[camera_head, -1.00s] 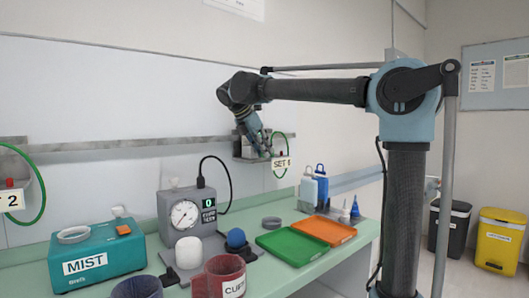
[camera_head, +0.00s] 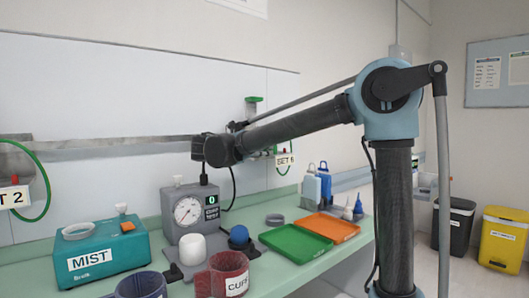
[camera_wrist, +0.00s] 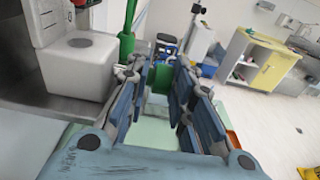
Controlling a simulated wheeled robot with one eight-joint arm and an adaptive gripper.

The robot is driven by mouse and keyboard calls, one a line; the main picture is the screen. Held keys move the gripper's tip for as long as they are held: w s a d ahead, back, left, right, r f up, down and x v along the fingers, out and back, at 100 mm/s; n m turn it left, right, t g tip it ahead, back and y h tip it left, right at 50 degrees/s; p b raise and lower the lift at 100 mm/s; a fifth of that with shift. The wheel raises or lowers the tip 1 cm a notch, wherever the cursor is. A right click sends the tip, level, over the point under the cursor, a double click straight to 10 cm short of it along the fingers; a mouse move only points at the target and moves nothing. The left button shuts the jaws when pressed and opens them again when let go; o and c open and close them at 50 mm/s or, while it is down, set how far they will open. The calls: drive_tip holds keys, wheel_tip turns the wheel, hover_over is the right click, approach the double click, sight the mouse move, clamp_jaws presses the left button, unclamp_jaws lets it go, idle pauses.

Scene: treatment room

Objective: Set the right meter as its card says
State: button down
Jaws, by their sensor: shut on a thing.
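The right meter is mostly hidden behind my arm in the head view; a green-topped part (camera_head: 253,99) shows above the rail, and its card (camera_head: 285,160) appears to read SET 6. In the wrist view a pale block with a grey disc (camera_wrist: 82,62) stands at the left, with a green upright part (camera_wrist: 128,38) beside it. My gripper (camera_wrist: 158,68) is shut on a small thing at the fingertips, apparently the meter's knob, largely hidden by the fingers. The meter's reading cannot be made out. In the head view my gripper is hidden behind the wrist.
The left card (camera_head: 14,197) ends in 2 beside a green hose loop. Below stand a gauge box (camera_head: 190,213), a teal MIST box (camera_head: 98,248) and a red CUFF mug (camera_head: 222,277). A green tray (camera_head: 295,243) and orange tray (camera_head: 326,228) lie to the right.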

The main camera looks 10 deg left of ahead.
drive_tip(key=shift+s+d+f+t+h, duration=0.15)
drive_tip(key=shift+f+t+h, duration=0.1)
drive_tip(key=shift+t+h, duration=0.2)
idle(0.4)
drive_tip(key=c, duration=1.5)
unclamp_jaws()
drive_tip(key=shift+s, duration=0.1)
drive_tip(key=shift+r, duration=0.1)
drive_tip(key=shift+v, duration=3.7)
